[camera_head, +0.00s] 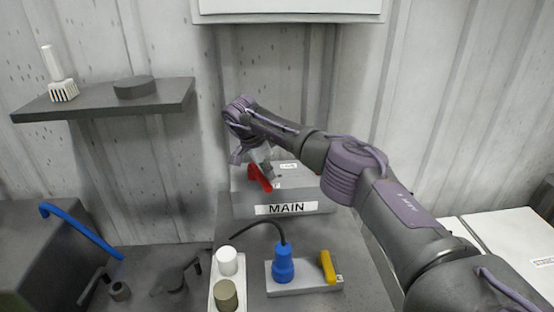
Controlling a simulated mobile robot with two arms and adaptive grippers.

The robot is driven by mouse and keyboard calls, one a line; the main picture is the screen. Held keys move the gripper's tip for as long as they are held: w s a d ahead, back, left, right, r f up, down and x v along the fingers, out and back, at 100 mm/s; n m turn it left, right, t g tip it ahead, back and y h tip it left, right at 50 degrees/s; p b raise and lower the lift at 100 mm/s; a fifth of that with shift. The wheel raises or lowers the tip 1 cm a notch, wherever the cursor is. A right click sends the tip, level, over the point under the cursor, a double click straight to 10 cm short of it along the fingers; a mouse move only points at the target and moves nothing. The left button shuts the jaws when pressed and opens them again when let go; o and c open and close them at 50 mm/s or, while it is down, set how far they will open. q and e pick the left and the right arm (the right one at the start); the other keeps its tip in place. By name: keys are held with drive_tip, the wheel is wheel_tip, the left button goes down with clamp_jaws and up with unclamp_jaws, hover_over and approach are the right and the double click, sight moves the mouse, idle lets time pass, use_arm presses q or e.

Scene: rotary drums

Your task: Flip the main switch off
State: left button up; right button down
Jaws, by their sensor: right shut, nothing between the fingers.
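The main switch is a grey box (312,196) with a white "MAIN" label (286,209) on its lower front, standing in the middle of the bench near the wall. Its red handle (259,178) leans up and to the left. My right arm reaches in from the lower right, and my right gripper (262,160) is at the handle's upper end, pointing down. Its fingers are shut with nothing between them; whether they touch the handle I cannot tell. The arm hides part of the box and a smaller white label (289,166). My left gripper is not in view.
In front of the box stand a blue plug (283,264) with a black cable, a yellow handle (327,266), and white (227,261) and olive (226,295) knobs. A grey shelf (95,106) hangs at left. A blue bar (80,231) stands lower left.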

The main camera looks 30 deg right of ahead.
sight(261, 180)
drive_tip(key=shift+a+m+g, duration=0.3)
drive_tip(key=shift+a+m, duration=0.35)
drive_tip(key=shift+m, duration=0.15)
drive_tip(key=shift+w+a, duration=0.1)
drive_tip(key=shift+a, duration=0.6)
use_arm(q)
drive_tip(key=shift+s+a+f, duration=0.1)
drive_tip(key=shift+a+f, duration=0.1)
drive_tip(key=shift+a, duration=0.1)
use_arm(e)
drive_tip(key=shift+a, duration=0.15)
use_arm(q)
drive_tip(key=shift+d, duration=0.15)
use_arm(e)
drive_tip(key=shift+a, duration=0.15)
